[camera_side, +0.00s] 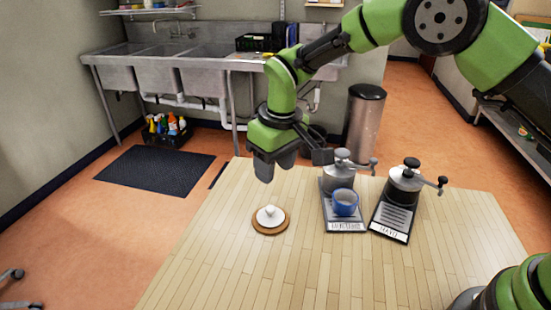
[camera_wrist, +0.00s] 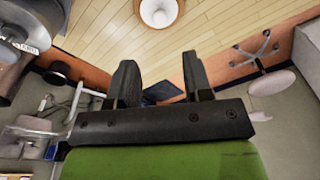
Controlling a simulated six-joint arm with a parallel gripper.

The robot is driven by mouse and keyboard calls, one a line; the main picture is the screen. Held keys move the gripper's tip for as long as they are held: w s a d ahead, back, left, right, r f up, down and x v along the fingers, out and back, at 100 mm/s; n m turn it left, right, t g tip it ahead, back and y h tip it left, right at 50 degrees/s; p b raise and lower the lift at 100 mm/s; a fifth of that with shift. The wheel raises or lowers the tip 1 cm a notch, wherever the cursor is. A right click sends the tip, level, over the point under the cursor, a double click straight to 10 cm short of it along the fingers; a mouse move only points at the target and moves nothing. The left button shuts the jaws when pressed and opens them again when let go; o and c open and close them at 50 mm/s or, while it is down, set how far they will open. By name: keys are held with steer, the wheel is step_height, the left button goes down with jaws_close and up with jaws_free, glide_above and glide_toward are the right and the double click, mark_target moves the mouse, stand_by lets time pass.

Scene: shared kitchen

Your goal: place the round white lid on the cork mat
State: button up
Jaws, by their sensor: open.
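The round white lid (camera_side: 269,215), with a small knob on top, lies on the round brown cork mat (camera_side: 271,231) on the wooden table. The mat's brown rim shows all round the lid. In the wrist view the lid (camera_wrist: 158,11) sits at the top edge, partly cut off, with the mat's rim (camera_wrist: 160,27) below it. My gripper (camera_side: 275,169) is above the table, higher than the lid and apart from it. Its two fingers (camera_wrist: 160,65) are spread with nothing between them.
Two hand grinders, one at the left (camera_side: 336,180) and one at the right (camera_side: 401,194), stand on labelled plates right of the mat. A blue mug (camera_side: 345,203) stands on the left plate. The table (camera_side: 215,260) is clear left of and in front of the mat.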

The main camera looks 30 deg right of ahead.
steer(key=shift+s+r, duration=0.1)
steer(key=shift+r, duration=0.55)
steer(key=s+d+r+m+t, duration=0.1)
steer(key=s+d+r, duration=0.15)
steer(key=r, duration=0.25)
steer(key=s+d+r+m+t+y, duration=0.1)
steer(key=s+d+r, duration=0.1)
steer(key=s+r, duration=0.25)
steer(key=s+d+r+m+t, duration=0.1)
steer(key=s+d+r, duration=0.15)
steer(key=r, duration=0.35)
steer(key=s+d+m+t, duration=0.1)
steer(key=s+d+m, duration=0.1)
steer(key=s, duration=0.6)
steer(key=s+d+r+m+t, duration=0.1)
steer(key=s+d+m+t, duration=0.1)
steer(key=s, duration=0.6)
steer(key=shift+d+r, duration=0.15)
steer(key=shift+r, duration=0.15)
